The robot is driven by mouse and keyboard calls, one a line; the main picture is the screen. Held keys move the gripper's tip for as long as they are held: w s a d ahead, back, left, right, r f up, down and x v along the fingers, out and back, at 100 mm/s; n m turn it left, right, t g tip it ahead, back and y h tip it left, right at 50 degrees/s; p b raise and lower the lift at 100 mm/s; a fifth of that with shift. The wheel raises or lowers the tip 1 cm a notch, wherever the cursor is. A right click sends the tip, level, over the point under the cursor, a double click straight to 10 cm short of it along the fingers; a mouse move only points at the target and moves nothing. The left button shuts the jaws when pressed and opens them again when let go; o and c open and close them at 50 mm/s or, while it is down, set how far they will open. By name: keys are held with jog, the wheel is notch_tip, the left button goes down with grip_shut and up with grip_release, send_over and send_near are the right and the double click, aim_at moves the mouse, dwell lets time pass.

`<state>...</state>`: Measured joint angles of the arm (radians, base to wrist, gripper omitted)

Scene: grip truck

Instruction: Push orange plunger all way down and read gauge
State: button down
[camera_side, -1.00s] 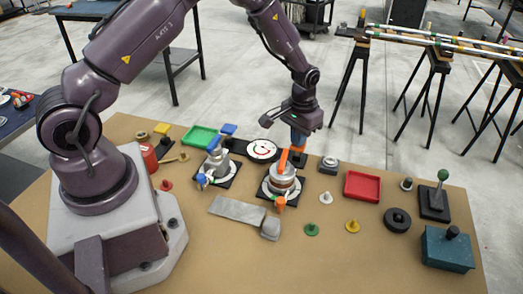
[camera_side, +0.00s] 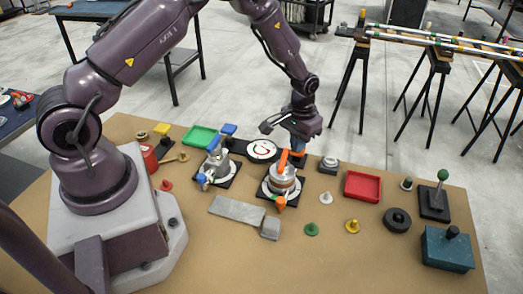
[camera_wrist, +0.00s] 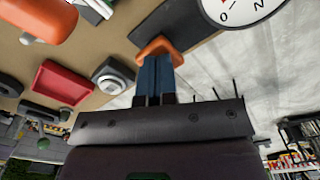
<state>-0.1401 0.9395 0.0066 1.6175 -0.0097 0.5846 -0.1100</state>
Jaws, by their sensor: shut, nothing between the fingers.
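My gripper (camera_side: 298,149) is shut and points down at an orange part beside the round metal device (camera_side: 281,178). In the wrist view, the blue fingers of my gripper (camera_wrist: 155,60) meet an orange cap, apparently the plunger (camera_wrist: 157,44); exact contact is hard to tell. The plunger's shaft is hidden. An upright orange lever (camera_side: 283,160) stands on the metal device; a large orange part also shows at the wrist view's upper left. The white round gauge (camera_side: 262,149) lies just behind; its dial (camera_wrist: 238,8) is partly cut off in the wrist view, with the reading unclear.
A red tray (camera_side: 363,186) and a grey button box (camera_side: 328,164) stand to the right. A second fixture with blue handles (camera_side: 216,163) is left, beside a green tray (camera_side: 199,137). Bare table lies along the front.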

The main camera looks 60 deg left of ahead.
dwell(0.3)
jog(key=shift+r, duration=2.3)
jog(key=shift+r, duration=2.55)
jog(key=s+d+r+m+t, duration=0.1)
jog(key=s+d+r+t, duration=0.1)
jog(key=s+r, duration=0.8)
jog(key=s+d+r+m+t, duration=0.2)
jog(key=s+d+r+t, duration=0.1)
jog(key=s+r, duration=0.8)
jog(key=s+d, duration=0.1)
jog(key=s, duration=0.2)
jog(key=shift+s+d+r+t, duration=0.25)
jog(key=shift+s+t, duration=0.05)
